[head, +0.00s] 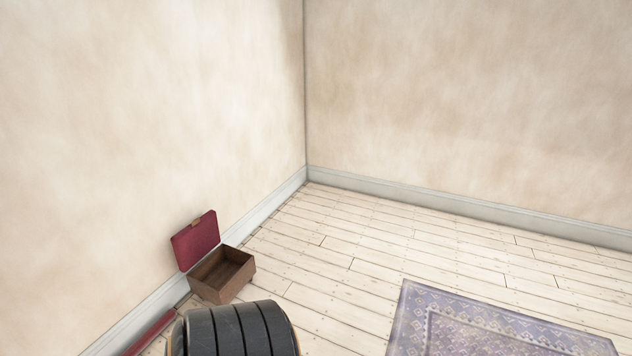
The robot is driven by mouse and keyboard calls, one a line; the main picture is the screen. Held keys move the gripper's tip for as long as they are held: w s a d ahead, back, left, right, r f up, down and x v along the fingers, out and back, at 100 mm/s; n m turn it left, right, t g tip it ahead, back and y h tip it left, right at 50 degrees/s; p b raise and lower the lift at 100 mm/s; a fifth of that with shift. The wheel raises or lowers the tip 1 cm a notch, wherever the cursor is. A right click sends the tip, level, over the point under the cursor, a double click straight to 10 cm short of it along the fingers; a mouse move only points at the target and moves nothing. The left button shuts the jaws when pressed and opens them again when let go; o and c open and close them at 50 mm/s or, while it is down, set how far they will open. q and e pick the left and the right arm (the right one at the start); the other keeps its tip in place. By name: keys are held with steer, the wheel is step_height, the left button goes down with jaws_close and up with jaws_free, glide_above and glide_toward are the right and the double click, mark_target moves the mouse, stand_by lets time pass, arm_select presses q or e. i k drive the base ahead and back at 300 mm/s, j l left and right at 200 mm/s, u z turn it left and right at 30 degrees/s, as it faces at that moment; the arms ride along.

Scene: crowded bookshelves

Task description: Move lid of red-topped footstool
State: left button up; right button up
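The footstool (237,285) is a small brown wooden box on the floor against the left wall. Its red lid (195,240) stands raised at the wall side, tilted back toward the wall, so the box's inside shows and looks empty. Neither of my grippers shows in the head view, and nothing is seen touching the lid or the box.
A dark, ribbed rounded object (240,330) stands in front of the footstool at the bottom edge. A long red item (150,335) lies along the left wall. A purple patterned rug (480,325) is at the lower right. The plank floor (340,255) between is clear.

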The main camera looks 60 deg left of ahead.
mark_target(196, 240)
steer(key=k+l+u, duration=0.1)
steer(key=u, duration=2.35)
steer(key=i+l+u, duration=0.1)
steer(key=u, duration=0.55)
